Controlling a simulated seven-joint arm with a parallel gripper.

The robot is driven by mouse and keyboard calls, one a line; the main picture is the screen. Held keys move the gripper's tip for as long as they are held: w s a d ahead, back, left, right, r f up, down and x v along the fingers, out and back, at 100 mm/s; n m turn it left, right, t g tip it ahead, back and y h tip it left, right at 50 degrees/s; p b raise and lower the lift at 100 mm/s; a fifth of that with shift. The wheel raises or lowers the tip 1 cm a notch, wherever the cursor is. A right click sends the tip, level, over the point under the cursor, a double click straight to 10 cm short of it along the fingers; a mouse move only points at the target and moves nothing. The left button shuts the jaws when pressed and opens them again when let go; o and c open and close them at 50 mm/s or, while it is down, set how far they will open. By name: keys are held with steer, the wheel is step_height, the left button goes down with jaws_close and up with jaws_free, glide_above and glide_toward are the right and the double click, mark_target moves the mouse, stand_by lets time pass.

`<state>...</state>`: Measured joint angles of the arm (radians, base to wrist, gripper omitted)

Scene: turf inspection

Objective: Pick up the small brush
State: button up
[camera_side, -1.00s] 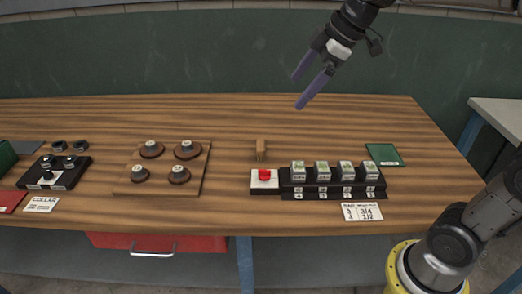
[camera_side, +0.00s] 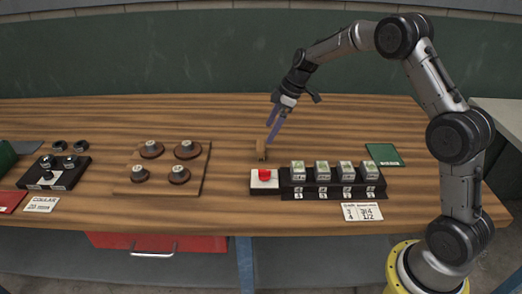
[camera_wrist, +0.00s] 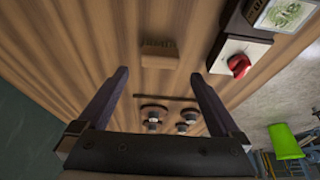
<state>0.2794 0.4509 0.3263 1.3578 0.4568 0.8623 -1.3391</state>
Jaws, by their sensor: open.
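The small brush (camera_side: 261,149) is a light brown wooden block standing on the table, just behind the white box with the red knob. In the wrist view the brush (camera_wrist: 159,54) lies ahead of and between my fingers, with its bristles showing along one edge. My gripper (camera_side: 270,137) has two purple-grey fingers pointing down and is close above and beside the brush. In the wrist view my gripper (camera_wrist: 158,88) is open, with nothing between the fingers. I cannot tell the exact height of the fingertips over the table.
The red knob on its white box (camera_side: 264,181) and a black rack with several turf samples (camera_side: 333,178) stand in front of the brush. A wooden board (camera_side: 160,180) with several round knobbed pieces is to the left. A green square (camera_side: 384,154) lies right. The table behind is clear.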

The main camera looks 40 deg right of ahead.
mark_target(262, 144)
steer(key=x, duration=0.8)
steer(key=shift+c, duration=0.3)
steer(key=c, duration=1.2)
